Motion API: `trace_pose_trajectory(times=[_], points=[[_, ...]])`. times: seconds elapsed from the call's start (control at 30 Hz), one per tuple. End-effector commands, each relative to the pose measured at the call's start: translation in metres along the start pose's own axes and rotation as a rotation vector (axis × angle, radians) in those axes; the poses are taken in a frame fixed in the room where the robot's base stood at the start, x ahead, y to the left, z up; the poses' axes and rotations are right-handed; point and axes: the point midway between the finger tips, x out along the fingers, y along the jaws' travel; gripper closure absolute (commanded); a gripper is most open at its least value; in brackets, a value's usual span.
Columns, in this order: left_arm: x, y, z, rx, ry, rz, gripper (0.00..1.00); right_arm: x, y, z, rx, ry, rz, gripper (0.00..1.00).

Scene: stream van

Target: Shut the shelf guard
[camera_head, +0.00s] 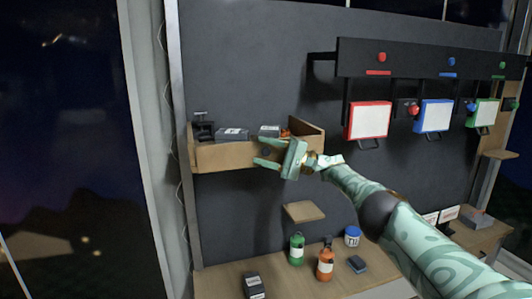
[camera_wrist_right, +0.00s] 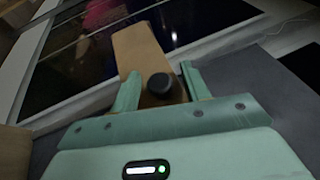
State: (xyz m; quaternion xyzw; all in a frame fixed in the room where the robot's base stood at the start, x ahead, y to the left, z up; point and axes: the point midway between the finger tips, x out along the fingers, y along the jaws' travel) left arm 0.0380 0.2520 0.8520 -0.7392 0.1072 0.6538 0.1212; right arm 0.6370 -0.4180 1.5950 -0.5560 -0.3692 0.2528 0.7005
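The shelf guard (camera_head: 225,157) looks like the light wooden board along the front of a wall shelf at upper left in the head view. It also shows as a wooden strip in the wrist view (camera_wrist_right: 137,48). A round black knob (camera_wrist_right: 158,84) on it lies between the fingers of my right gripper (camera_wrist_right: 158,88). The fingers are apart, with gaps beside the knob. In the head view my right gripper (camera_head: 267,153) is in front of the board's right part and hides some of it. My left gripper is not in view.
Dark boxes (camera_head: 232,134) stand in the shelf. Below are a small wooden ledge (camera_head: 304,211) and a counter (camera_head: 215,282) with a green bottle (camera_head: 297,249) and an orange bottle (camera_head: 325,264). Framed panels (camera_head: 368,121) hang at right.

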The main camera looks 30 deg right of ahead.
Motion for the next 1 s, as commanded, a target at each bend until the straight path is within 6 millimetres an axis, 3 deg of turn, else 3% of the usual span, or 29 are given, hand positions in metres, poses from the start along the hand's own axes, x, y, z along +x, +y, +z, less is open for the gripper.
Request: trace_pose_trajectory(times=[0.23,0.37,0.53,0.8,1.0], points=[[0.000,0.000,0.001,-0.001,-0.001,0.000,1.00,-0.002,0.000,0.000,-0.001,0.001,0.000,0.54],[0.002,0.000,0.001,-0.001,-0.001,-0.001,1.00,-0.017,0.001,-0.001,-0.001,0.003,0.000,0.54],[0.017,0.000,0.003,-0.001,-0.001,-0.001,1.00,-0.060,0.004,-0.002,-0.002,0.005,0.001,0.54],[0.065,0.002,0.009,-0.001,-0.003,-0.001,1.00,-0.137,0.008,-0.003,-0.003,0.004,-0.001,0.54],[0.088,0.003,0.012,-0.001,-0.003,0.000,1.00,-0.157,0.005,-0.002,-0.001,0.001,0.000,0.54]])
